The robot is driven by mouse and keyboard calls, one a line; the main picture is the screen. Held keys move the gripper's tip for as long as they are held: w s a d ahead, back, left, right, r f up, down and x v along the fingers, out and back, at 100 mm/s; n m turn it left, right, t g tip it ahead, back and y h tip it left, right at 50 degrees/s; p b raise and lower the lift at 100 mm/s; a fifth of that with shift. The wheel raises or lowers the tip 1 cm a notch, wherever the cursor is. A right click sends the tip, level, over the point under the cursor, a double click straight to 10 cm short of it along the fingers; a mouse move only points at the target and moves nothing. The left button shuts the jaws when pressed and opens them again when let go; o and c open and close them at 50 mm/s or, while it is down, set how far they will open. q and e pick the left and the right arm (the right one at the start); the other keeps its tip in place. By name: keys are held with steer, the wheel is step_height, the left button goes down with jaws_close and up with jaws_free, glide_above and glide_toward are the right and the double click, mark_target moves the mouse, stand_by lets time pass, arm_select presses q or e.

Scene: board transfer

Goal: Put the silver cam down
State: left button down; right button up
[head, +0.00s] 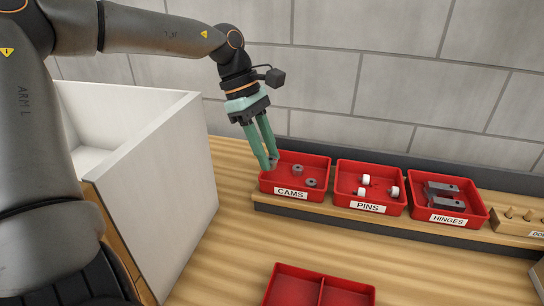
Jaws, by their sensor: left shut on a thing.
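My left gripper (270,164) points down at the left end of the red tray labelled CAMS (294,200). It is shut on a small grey silver cam (274,162), which shows only in part between the fingertips. I cannot tell whether this cam touches the tray floor. Two more grey cams, one farther back (298,169) and one nearer (311,183), lie in the same tray to the right of the fingers. My right gripper is out of view.
Right of the cams stand a red PINS tray (368,208) and a red HINGES tray (449,218), then a wooden dowel block (520,226). An empty divided red tray (318,283) lies in front. A white-sided box (165,175) stands at left. Bare wood lies between.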

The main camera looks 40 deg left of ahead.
arm_select(q)
steer(key=s+d+r, duration=0.3)
steer(key=s, duration=0.3)
steer(key=shift+d+b, duration=0.25)
steer(key=shift+b, duration=0.15)
steer(key=shift+s+d, duration=0.1)
steer(key=shift+s, duration=0.05)
